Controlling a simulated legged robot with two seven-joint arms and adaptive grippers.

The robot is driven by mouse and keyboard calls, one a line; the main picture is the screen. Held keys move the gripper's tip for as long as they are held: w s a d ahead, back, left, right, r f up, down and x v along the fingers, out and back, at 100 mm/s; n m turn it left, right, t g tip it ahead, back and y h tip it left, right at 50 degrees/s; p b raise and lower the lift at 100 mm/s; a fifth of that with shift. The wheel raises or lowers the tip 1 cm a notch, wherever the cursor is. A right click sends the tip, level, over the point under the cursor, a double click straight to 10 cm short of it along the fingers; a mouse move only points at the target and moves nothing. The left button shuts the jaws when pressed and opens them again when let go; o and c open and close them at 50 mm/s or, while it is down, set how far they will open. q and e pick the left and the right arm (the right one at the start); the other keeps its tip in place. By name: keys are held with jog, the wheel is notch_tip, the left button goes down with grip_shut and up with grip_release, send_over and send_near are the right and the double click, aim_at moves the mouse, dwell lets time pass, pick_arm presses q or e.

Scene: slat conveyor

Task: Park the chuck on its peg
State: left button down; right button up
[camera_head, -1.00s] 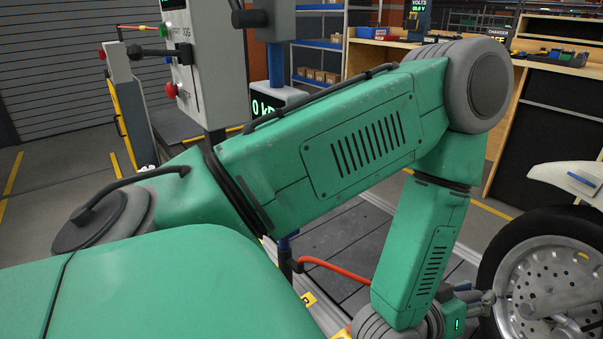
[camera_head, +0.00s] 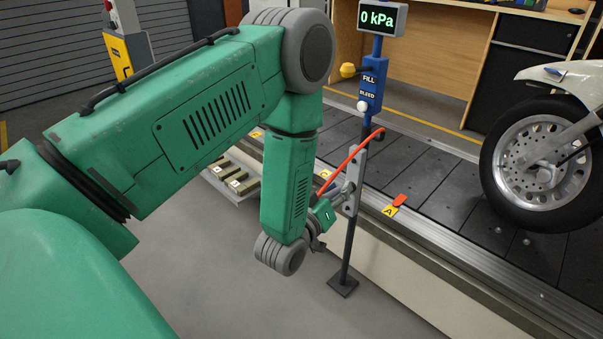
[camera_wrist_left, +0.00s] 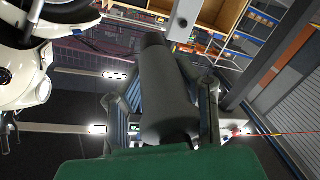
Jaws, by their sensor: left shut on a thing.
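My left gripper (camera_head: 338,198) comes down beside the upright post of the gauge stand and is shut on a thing. In the left wrist view a dark grey tapered cylinder, seemingly the chuck (camera_wrist_left: 172,95), lies between the two fingers of my left gripper (camera_wrist_left: 165,100). In the head view the chuck is not clear behind the gripper and wrist. A red hose (camera_head: 355,152) curves from beside the post to the gripper area. A grey bracket (camera_head: 355,182) is on the post near the fingertips. I cannot make out the peg. My right gripper is not in view.
The stand carries a blue fill and bleed unit (camera_head: 373,85) and a 0 kPa display (camera_head: 382,18); its foot (camera_head: 343,286) is on the floor. The slat conveyor (camera_head: 445,205) is behind, with a motorcycle wheel (camera_head: 540,165) at right.

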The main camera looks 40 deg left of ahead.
pick_arm(q)
jog(key=a+f+n+t+b, duration=0.1)
jog(key=a+f, duration=0.1)
jog(key=a, duration=0.5)
jog(key=w+b, duration=0.2)
jog(key=w, duration=0.7)
jog(key=shift+d+r+y+b, duration=0.15)
jog(key=shift+d+y+b, duration=0.15)
jog(key=shift+d+y, duration=0.1)
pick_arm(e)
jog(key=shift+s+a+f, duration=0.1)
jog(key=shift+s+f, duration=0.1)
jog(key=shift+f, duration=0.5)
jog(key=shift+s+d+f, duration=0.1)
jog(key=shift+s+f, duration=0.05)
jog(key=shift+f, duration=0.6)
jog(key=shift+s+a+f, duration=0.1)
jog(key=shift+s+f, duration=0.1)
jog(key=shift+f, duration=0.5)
pick_arm(q)
jog(key=shift+r, duration=0.1)
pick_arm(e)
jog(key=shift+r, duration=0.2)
pick_arm(q)
jog(key=shift+w, duration=0.7)
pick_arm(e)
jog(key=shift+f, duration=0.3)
pick_arm(q)
jog(key=c, duration=1.1)
grip_release()
